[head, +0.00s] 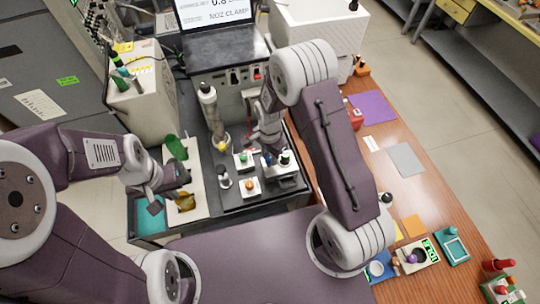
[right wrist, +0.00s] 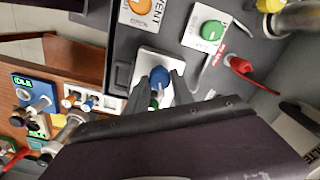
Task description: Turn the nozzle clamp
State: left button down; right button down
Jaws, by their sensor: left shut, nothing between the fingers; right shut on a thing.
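A blue knob (right wrist: 159,76) sits on a white plate on the dark panel in the right wrist view. I take it to be the nozzle clamp; its label is not readable. My right gripper (right wrist: 160,92) is shut on this knob, with one finger on each side of it. In the head view my right gripper (head: 266,147) reaches down to the panel, and its fingers partly hide the knob. My left gripper (head: 181,178) is shut and empty, above a pale tray (head: 196,160) at the panel's left.
A green knob (right wrist: 212,31) and an orange knob (right wrist: 141,7) labelled VENT stand close to the blue one. A red-tipped part (right wrist: 240,65) lies nearby. A screen (head: 215,12) reads NOZ CLAMP. A wooden table (head: 385,160) with coloured mats is at the right.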

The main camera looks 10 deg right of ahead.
aim_at(268, 158)
jog(key=shift+m, duration=1.9)
jog(key=shift+r, duration=0.1)
jog(key=c, duration=1.3)
grip_release()
jog(key=shift+o, duration=1.1)
jog(key=shift+a, duration=0.25)
jog(key=shift+r, duration=0.35)
notch_tip(268, 158, up, 8)
jog(key=b, duration=0.1)
jog(key=shift+r+b, duration=0.2)
jog(key=shift+b, duration=0.2)
